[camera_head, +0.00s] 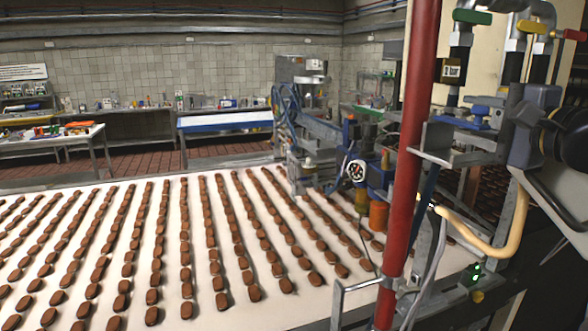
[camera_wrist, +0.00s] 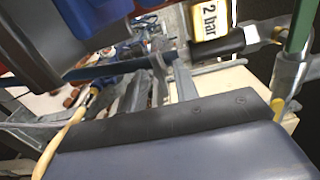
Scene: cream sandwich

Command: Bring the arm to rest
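Dark and blue-grey rounded parts (camera_head: 562,135) at the right edge of the head view look like my arm, close beside the pipes and valves. In the wrist view a large blue-grey body with a black edge (camera_wrist: 185,125) fills the bottom, and a dark body (camera_wrist: 35,45) fills the top left. Nothing is seen held.
A red upright pipe (camera_head: 411,140) stands before a white conveyor (camera_head: 60,195) with rows of brown biscuits. Pipes with a green handle (camera_head: 472,17), a pressure label (camera_wrist: 209,18) and a yellow hose (camera_head: 495,247) crowd the right. A side table (camera_head: 60,138) stands far left.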

